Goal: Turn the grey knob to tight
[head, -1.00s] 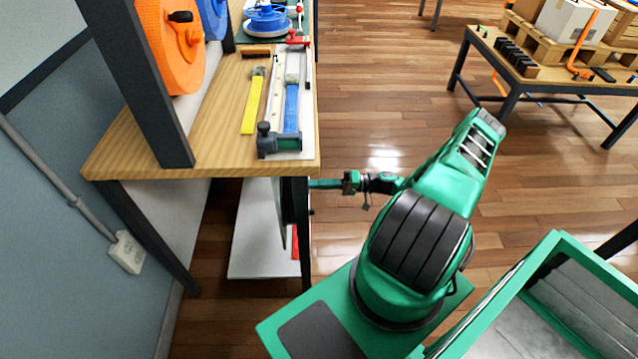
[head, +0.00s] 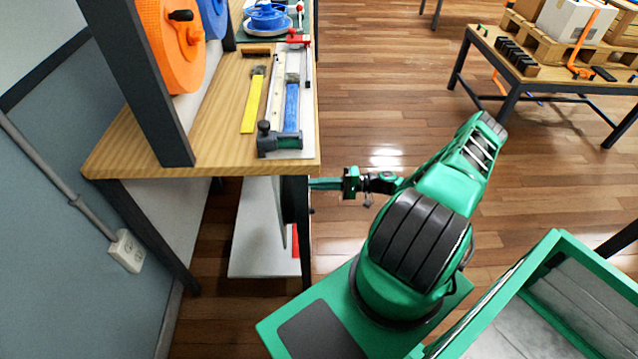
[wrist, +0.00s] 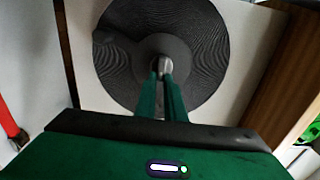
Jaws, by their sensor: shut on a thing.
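The grey knob (wrist: 162,64) sits at the centre of a round dark ribbed disc (wrist: 200,35) in the wrist view. My gripper (wrist: 161,78) is shut on the knob, with its two green fingers close together on it. The fingertips hide part of the knob, and I see no marking for tight. In the head view my gripper (head: 314,184) reaches left to the dark disc (head: 294,200) under the bench's right edge. The knob itself is hidden there.
The wooden bench (head: 215,120) stands above and left of my gripper, with a yellow strap (head: 253,103) and a blue strap (head: 291,105) on it. A dark bench leg (head: 305,250) is close by.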

